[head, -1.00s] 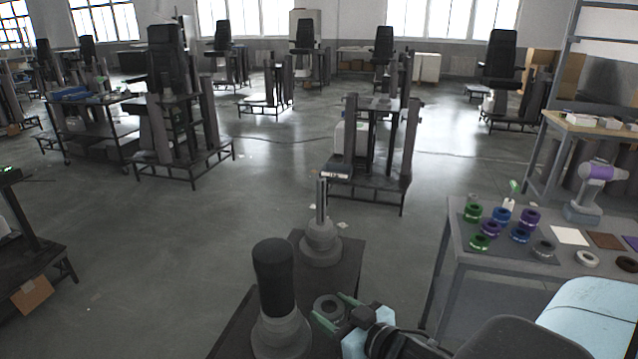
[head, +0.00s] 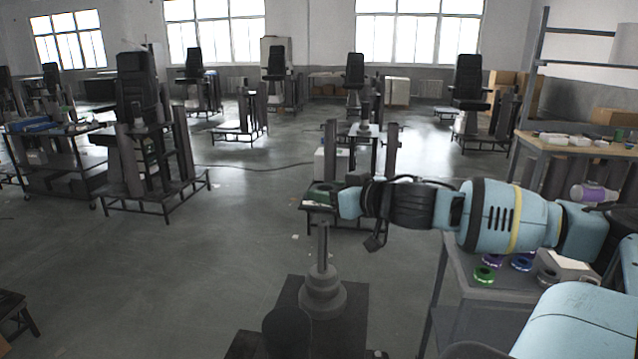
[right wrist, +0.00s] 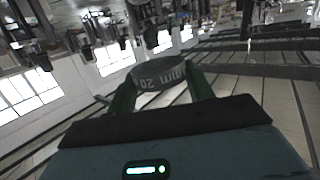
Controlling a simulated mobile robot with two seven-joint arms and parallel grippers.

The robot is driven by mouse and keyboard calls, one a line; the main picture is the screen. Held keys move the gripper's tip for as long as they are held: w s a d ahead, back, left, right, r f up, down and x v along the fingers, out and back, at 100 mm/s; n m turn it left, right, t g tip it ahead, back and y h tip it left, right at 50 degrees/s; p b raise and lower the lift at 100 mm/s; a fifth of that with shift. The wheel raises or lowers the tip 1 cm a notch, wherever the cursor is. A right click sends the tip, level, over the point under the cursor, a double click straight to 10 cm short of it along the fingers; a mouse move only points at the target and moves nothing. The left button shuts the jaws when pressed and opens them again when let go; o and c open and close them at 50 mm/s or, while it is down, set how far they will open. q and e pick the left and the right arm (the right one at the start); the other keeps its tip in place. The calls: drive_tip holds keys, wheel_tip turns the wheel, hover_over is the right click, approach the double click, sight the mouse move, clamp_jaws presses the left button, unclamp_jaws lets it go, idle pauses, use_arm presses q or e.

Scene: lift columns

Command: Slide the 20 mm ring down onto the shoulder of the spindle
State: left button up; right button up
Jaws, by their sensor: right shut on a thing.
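The spindle (head: 322,285) stands upright on a dark block in the head view, with a thin rod on top of a wide stepped grey shoulder. My right gripper (head: 324,194) is at the end of my arm reaching in from the right, just above the rod's tip. In the right wrist view, its green fingers are shut on the grey ring (right wrist: 158,74), whose side is marked 20 mm. The ring is hard to make out in the head view, so I cannot tell whether it is centred over the rod. My left gripper is not in view.
A dark rounded cylinder (head: 287,328) stands in front of the spindle, to its left. The side table (head: 470,290) at right holds a green ring (head: 484,274), a blue ring (head: 521,262) and other items, partly behind my arm. Open floor lies left of the spindle.

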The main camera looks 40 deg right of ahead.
drive_tip(key=shift+w+r, duration=0.4)
drive_tip(key=shift+w, duration=0.1)
drive_tip(key=shift+s, duration=0.25)
drive_tip(key=shift+s+f, duration=0.1)
drive_tip(key=shift+f, duration=0.05)
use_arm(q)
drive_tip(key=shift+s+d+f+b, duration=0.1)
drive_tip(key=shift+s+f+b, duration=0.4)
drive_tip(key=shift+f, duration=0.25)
use_arm(e)
wheel_tip(320, 180, down, 5)
drive_tip(key=shift+f, duration=0.2)
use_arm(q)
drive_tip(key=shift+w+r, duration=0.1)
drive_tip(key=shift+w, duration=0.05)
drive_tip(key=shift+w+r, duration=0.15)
